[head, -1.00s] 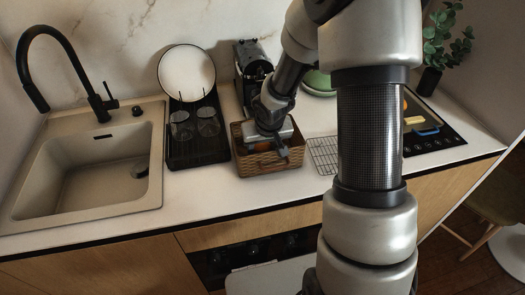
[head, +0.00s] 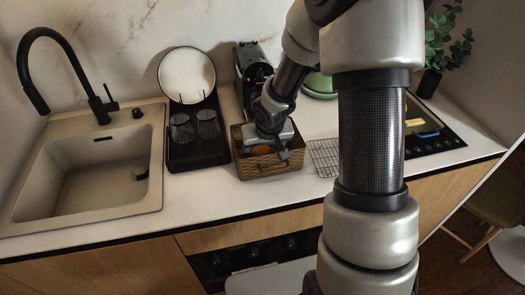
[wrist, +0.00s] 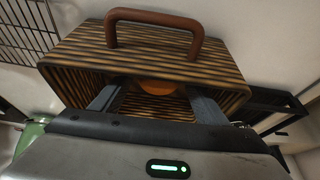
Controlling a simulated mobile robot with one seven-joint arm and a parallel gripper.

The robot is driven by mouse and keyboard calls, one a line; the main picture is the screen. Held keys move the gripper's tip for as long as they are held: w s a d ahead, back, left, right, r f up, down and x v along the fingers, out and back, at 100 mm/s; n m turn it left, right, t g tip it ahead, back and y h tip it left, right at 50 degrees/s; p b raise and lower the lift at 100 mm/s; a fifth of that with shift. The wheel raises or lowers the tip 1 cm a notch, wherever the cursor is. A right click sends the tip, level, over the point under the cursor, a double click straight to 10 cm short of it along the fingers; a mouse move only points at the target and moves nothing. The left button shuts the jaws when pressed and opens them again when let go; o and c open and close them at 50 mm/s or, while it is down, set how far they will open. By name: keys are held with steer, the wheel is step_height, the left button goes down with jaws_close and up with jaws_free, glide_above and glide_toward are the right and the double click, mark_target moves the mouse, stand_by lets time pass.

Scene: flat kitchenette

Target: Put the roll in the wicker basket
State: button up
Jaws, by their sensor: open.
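The wicker basket (head: 272,169) stands on the counter, striped brown with a brown handle. It fills the upper part of the wrist view (wrist: 200,68). A rounded orange-brown thing, which looks like the roll (wrist: 157,87), lies inside the basket. It also shows in the head view (head: 262,150), partly hidden by my gripper. My gripper (wrist: 157,104) is open, with its two fingers apart on either side of the roll at the basket's opening. The head view shows my gripper (head: 282,152) over the basket. Whether the fingers touch the roll cannot be told.
A black dish rack (head: 198,153) with glasses and a plate stands left of the basket. A coffee machine (head: 252,68) is behind it. A wire rack (head: 324,157) lies to its right. Green dishes (head: 319,85) and a cooktop (head: 440,139) are further right. My arm hides part of the counter.

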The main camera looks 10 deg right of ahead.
steer(key=p+v, duration=0.3)
steer(key=v, duration=0.8)
steer(key=shift+s, duration=0.1)
